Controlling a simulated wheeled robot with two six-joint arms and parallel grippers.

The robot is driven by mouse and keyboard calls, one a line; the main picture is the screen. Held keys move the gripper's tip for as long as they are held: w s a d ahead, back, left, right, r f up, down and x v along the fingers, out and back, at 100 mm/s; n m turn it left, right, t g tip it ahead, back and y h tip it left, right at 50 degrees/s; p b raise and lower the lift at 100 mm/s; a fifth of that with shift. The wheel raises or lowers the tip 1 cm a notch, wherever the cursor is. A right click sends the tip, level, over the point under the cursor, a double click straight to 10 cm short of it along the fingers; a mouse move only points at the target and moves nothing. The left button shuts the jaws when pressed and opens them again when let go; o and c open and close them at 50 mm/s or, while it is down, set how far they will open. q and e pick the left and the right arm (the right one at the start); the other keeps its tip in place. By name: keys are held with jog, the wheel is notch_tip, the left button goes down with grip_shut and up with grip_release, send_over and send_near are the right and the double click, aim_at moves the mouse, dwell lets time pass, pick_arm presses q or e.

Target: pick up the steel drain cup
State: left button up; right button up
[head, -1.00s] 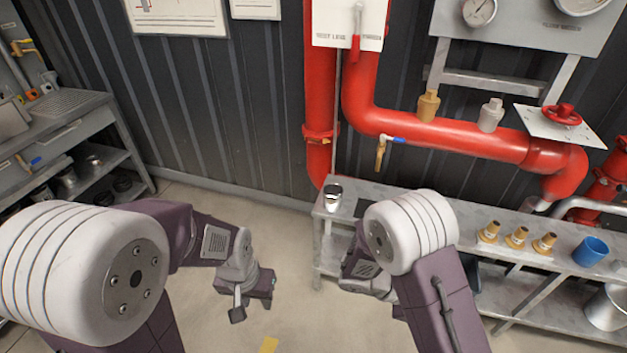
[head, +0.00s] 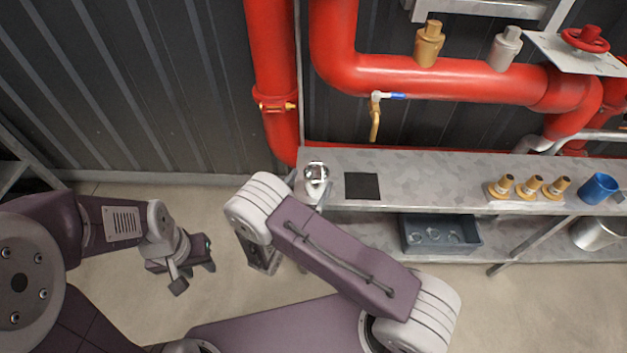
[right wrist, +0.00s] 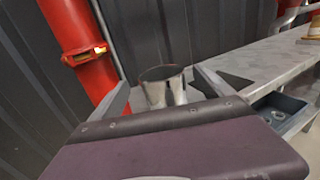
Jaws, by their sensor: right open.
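The steel drain cup (head: 315,174) is a small shiny cup, upright at the left end of the metal bench in the head view. In the right wrist view the cup (right wrist: 163,92) is straight ahead, its dark open mouth upward. My right gripper (right wrist: 160,78) is open, with one finger on each side of the cup in that view. I cannot tell whether either finger touches it. In the head view my right arm hides most of that gripper. My left gripper (head: 194,277) hangs over the floor at the left, away from the cup; its jaw opening is unclear.
The bench (head: 440,172) carries a dark square pad (head: 362,186), several brass fittings (head: 529,187) and a blue cup (head: 599,188). A grey-blue bin (head: 440,234) is on the lower shelf. A red pipe (head: 272,90) rises behind the cup. A brass tap (head: 375,120) hangs above the bench.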

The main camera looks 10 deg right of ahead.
aim_at(321, 166)
jog(key=x, duration=0.2)
jog(key=b+x, duration=0.1)
jog(key=x, duration=0.4)
jog(key=shift+w+d+f, duration=0.15)
jog(key=shift+d+f, duration=0.1)
jog(key=shift+f, duration=0.15)
jog(key=shift+c, duration=0.6)
jog(key=shift+r, duration=0.1)
jog(key=c, duration=1.4)
